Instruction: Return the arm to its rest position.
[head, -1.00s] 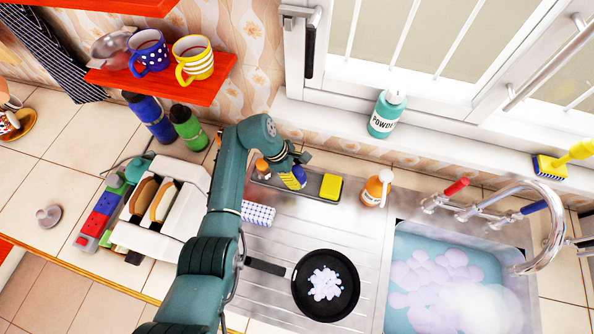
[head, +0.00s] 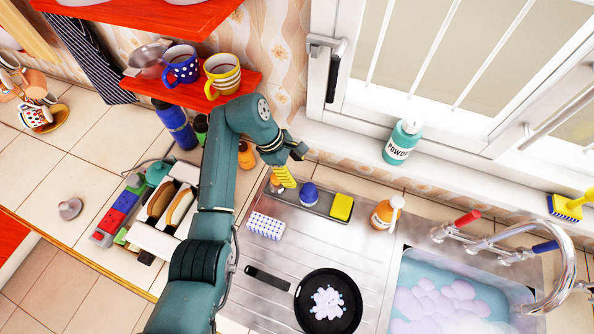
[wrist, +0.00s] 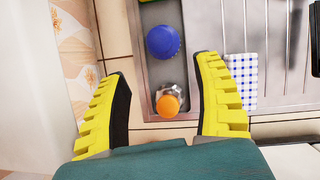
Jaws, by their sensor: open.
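My arm reaches up over the counter left of the sink. My gripper (head: 284,177), with yellow ridged fingers, hangs over the left end of the grey tray. In the wrist view its two fingers (wrist: 163,72) stand wide apart with nothing held between them. A blue round-topped object (head: 308,193) stands in the tray, apart from the fingers in the head view; its top shows in the wrist view (wrist: 163,42). An orange-capped item (wrist: 168,104) shows between the fingers in the wrist view.
A yellow sponge (head: 341,207) lies in the tray. A checkered cloth (head: 266,226), black pan with foam (head: 328,301), orange bottle (head: 386,213) and foamy sink (head: 440,290) are nearby. Red shelf with mugs (head: 243,83) overhangs behind; toaster (head: 160,240) is left of my arm.

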